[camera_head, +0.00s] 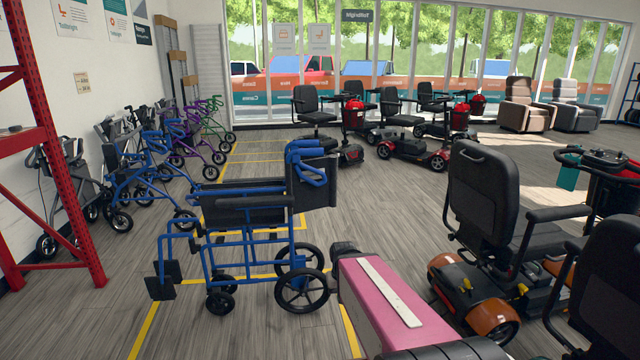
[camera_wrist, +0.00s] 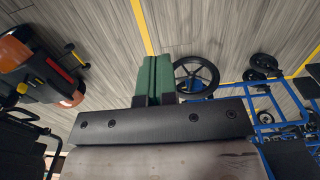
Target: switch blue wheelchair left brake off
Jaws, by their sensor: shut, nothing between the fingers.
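The blue wheelchair (camera_head: 245,216) stands in the middle of the head view, facing left, with blue tubes, black seat and armrests. Its near rear wheel (camera_head: 302,291) is at its right end. A small blue part (camera_head: 298,263) shows at this wheel's upper edge; I cannot tell whether it is the left brake or how it is set. The wheel also shows in the wrist view (camera_wrist: 214,68), right of my gripper. My gripper (camera_wrist: 154,62) has green fingers pressed together and empty, appearing apart from the wheel. In the head view my pink arm reaches behind the wheelchair, and the fingers are hidden.
A black scooter with orange fenders (camera_head: 490,322) stands close on the right of my arm. Blue, purple and green rollators (camera_head: 140,165) line the left wall behind a red rack (camera_head: 75,215). Several scooters stand farther back. Open floor (camera_head: 385,195) lies behind the wheelchair.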

